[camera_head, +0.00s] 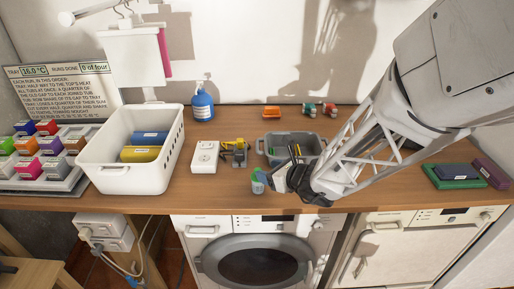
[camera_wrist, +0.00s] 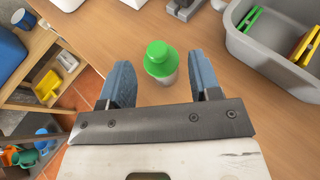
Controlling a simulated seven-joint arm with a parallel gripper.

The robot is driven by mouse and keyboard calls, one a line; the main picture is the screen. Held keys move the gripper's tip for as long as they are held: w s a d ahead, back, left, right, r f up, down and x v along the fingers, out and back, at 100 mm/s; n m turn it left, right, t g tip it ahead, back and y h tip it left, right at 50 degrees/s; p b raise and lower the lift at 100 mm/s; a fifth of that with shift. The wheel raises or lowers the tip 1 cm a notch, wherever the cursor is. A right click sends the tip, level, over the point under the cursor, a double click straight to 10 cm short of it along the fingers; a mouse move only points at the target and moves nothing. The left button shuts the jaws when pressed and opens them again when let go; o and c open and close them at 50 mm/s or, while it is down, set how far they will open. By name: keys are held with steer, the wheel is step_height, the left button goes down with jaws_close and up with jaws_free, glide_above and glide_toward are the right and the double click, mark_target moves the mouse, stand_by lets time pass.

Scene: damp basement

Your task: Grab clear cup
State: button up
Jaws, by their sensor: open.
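A small pale, see-through cup with a green lid (camera_wrist: 160,60) stands upright on the wooden counter in the wrist view. It is the only thing I see that could be the clear cup. In the head view the cup (camera_head: 258,181) is near the counter's front edge. My gripper (camera_wrist: 162,80) is open, with one blue fingertip on each side of the cup and visible gaps. In the head view my gripper (camera_head: 276,179) is just right of the cup, its far finger partly hidden. Nothing is held.
A grey bin (camera_wrist: 250,45) with green, yellow and red items stands close to the cup on the right. A white basket (camera_head: 105,178), a white box (camera_head: 204,157) and a blue bottle (camera_head: 202,105) stand further left. The counter's front edge is close.

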mark_target(258, 184)
steer(key=shift+x, duration=0.8)
steer(key=shift+a+f, duration=0.1)
steer(key=shift+x, duration=2.5)
steer(key=shift+s+a, duration=0.1)
steer(key=shift+s+f, duration=0.1)
steer(key=shift+f, duration=0.05)
jaws_close()
